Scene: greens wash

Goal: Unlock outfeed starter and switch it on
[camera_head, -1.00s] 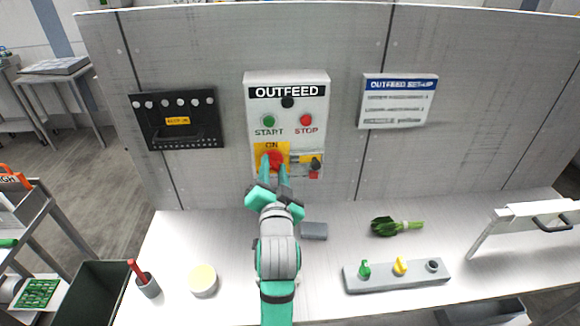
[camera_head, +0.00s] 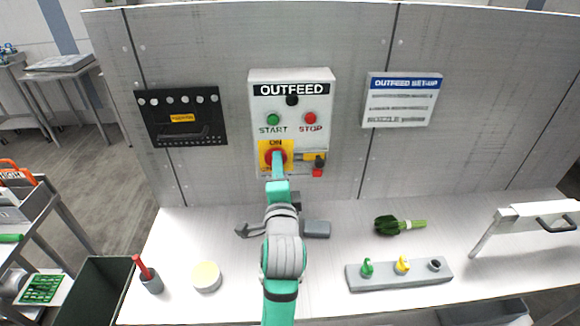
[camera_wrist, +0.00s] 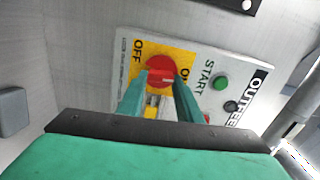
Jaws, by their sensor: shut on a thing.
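The grey OUTFEED starter box (camera_head: 322,90) is mounted on the upright panel, with a green START button (camera_head: 272,119) and a red STOP button (camera_head: 310,118). Below them is a red rotary knob (camera_head: 268,156) on a yellow plate marked ON; the wrist view also shows OFF on this plate (camera_wrist: 178,52). My gripper (camera_head: 278,160) is shut on the knob, and the wrist view shows the knob (camera_wrist: 160,70) between its fingertips. The fingers partly cover the knob, so its exact pointing is unclear. A small red piece (camera_head: 317,172) hangs below a dark part right of the knob.
A black board (camera_head: 150,130) with a yellow label is left of the box, and an OUTFEED set-up sign (camera_head: 402,83) is right. The bench holds a grey block (camera_head: 316,229), greens (camera_head: 400,225), a rack (camera_head: 400,281), a cup (camera_head: 151,284) and a round pale-topped pot (camera_head: 206,277).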

